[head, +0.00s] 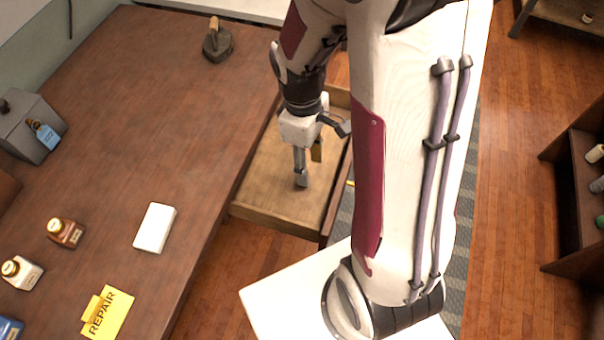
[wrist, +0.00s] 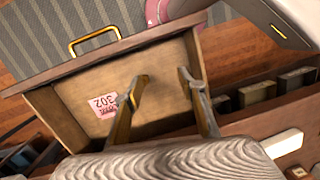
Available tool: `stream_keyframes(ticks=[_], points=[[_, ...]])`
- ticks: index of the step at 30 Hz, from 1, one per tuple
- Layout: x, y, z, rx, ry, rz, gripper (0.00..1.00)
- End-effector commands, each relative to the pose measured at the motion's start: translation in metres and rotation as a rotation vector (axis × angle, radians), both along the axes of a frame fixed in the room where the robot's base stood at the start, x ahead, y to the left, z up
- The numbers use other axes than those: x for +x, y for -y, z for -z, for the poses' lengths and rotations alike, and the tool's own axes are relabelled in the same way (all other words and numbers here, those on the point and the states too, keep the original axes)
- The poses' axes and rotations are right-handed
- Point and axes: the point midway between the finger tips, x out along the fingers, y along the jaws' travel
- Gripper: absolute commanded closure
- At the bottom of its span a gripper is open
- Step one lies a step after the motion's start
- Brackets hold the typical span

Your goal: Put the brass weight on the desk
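The brown desk (head: 170,110) fills the left of the head view, with a wooden drawer (head: 272,212) pulled out from its right side. I cannot make out the brass weight in either view. My gripper (head: 309,170) points down over the drawer's inside. In the wrist view its two fingers (wrist: 160,84) stand apart with nothing visible between them. The drawer's floor (wrist: 150,85) shows there, with a pink-and-white label reading 302 (wrist: 103,106) on it. The arm hides part of the drawer in the head view.
On the desk are a dark flat iron (head: 217,45), a grey box (head: 30,125) with a blue tag, a white block (head: 155,227), small bottles (head: 65,233) and a yellow REPAIR card (head: 108,312). The middle of the desk is clear. A brass handle (wrist: 94,38) is on the drawer front.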

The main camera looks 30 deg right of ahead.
Motion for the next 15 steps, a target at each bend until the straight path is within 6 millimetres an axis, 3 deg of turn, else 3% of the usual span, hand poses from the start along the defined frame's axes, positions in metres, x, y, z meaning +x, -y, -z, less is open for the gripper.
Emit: stream_keyframes(ticks=[6,15], points=[[0.008,0.005,0.035,0.041,-0.04,-0.233,0.6],[0.023,0.009,0.067,0.098,-0.046,-0.57,0.6]])
